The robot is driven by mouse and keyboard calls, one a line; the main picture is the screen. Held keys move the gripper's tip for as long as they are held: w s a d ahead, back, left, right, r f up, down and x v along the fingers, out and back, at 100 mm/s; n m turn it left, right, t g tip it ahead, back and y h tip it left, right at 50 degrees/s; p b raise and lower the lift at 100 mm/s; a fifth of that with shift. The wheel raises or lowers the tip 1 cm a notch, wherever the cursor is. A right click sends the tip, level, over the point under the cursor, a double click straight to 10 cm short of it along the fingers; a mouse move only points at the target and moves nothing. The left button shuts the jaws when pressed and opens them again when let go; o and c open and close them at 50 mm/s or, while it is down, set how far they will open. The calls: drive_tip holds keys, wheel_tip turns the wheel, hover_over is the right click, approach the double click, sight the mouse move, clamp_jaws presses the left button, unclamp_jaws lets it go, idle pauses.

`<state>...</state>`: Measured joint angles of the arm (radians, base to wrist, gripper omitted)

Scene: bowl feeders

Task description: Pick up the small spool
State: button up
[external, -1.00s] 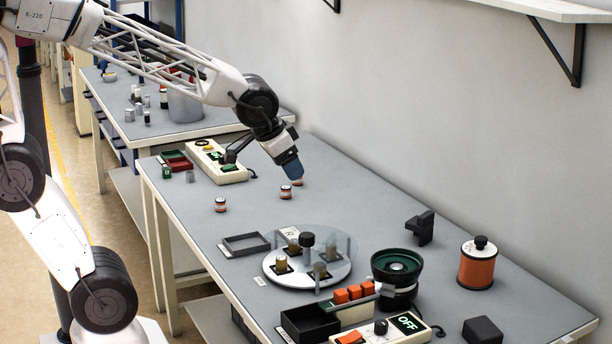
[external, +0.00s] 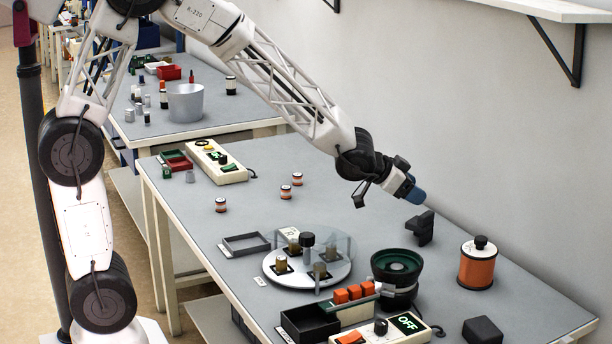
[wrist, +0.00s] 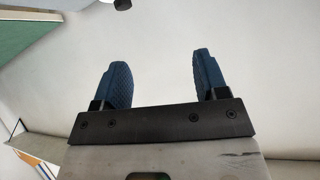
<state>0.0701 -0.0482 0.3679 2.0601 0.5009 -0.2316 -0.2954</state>
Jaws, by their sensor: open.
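Three small spool-like cylinders with orange-red bands and pale ends stand upright on the grey table: one at left (external: 221,205), one in the middle (external: 285,192) and one just behind it (external: 297,179). I cannot tell which one the task means. A much larger orange spool (external: 478,268) with a black knob stands at the right. My gripper (external: 415,195), with blue fingers, is in the air well to the right of the small cylinders. In the wrist view my gripper (wrist: 160,70) is open and empty, its fingers apart against a pale wall.
The back middle of the table is clear.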

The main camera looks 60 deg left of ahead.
sight(478, 238)
drive_tip(key=w+d+f+m+h, duration=0.2)
drive_tip(key=w+d+f+h, duration=0.2)
drive_tip(key=w+d+f, duration=0.3)
wheel_tip(478, 238, down, 3)
drive_tip(key=shift+w+r+t, duration=0.15)
drive_tip(key=shift+w+t, duration=0.25)
drive_tip(key=shift+w, duration=0.55)
drive_tip(key=shift+d, duration=0.1)
drive_tip(key=shift+w, duration=0.1)
drive_tip(key=shift+x, duration=1.2)
drive_tip(key=shift+x, duration=2.6)
drive_tip(key=shift+d, duration=0.1)
drive_tip(key=shift+c, duration=0.2)
clamp_jaws()
